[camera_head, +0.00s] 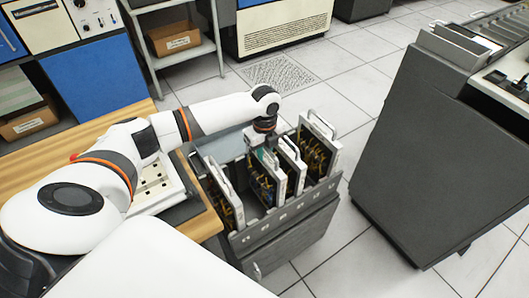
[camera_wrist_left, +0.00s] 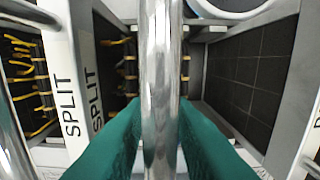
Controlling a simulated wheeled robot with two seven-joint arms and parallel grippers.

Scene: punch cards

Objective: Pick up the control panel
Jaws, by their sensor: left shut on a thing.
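Several control panels stand upright in a grey metal rack cart (camera_head: 283,217). Each has a light frame, a metal handle and yellow wiring. My left gripper (camera_head: 262,148) reaches down from above onto the control panel (camera_head: 268,178) in the middle of the rack. In the left wrist view, its green fingertips (camera_wrist_left: 160,135) are shut on that panel's shiny metal handle (camera_wrist_left: 160,60). The panel's lower part is hidden inside the rack. My right gripper is not in view.
Another panel (camera_head: 222,194) stands to the left in the rack, and one (camera_head: 319,150) to the right. Panels marked SPLIT (camera_wrist_left: 70,105) are close on the left in the wrist view. A wooden table (camera_head: 118,123) is left, a dark machine (camera_head: 420,150) right.

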